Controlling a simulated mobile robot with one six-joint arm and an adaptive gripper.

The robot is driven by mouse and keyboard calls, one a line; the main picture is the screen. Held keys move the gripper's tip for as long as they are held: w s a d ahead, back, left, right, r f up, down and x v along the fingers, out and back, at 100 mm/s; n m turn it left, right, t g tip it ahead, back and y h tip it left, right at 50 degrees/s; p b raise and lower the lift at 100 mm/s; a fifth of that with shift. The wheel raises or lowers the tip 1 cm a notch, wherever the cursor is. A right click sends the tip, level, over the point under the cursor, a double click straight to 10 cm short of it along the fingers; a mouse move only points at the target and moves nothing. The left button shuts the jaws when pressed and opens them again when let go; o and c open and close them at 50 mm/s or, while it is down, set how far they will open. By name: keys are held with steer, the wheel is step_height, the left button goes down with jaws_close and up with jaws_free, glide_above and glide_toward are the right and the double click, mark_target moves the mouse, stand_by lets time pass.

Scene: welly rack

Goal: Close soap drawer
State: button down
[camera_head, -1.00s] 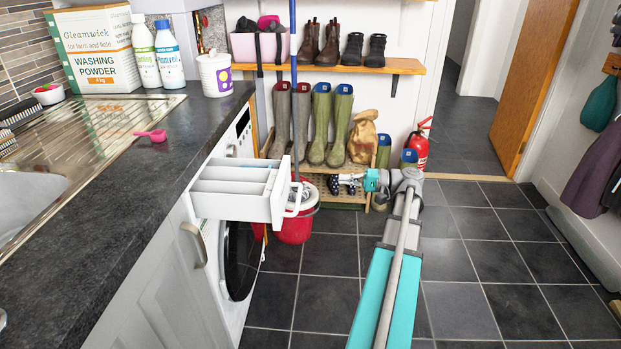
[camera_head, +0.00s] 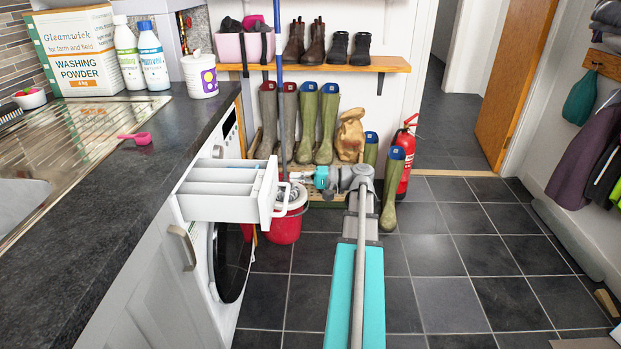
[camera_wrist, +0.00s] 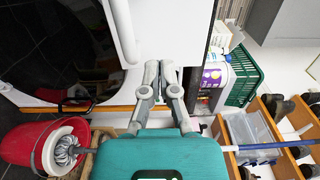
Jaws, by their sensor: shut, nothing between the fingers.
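The soap drawer (camera_head: 225,190) is a white compartmented tray pulled well out from the top of the white washing machine (camera_head: 216,262). Its front carries a white loop handle (camera_head: 283,200), which also shows as a white bar in the wrist view (camera_wrist: 122,30). My gripper (camera_head: 297,177) is just right of the drawer front, pointing left towards it. In the wrist view my gripper (camera_wrist: 160,66) has its grey fingers close together and empty, beside the handle. I cannot tell whether the fingertips touch the drawer front.
A dark worktop (camera_head: 110,190) with a pink scoop (camera_head: 136,138) is above and left. A red mop bucket (camera_head: 287,222) stands on the floor behind the drawer. Green wellies (camera_head: 393,190) and a fire extinguisher (camera_head: 405,150) stand behind my arm. The tiled floor at right is mostly clear.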

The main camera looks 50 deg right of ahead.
mark_target(277, 176)
steer(key=shift+x, duration=1.7)
steer(key=shift+w, duration=0.1)
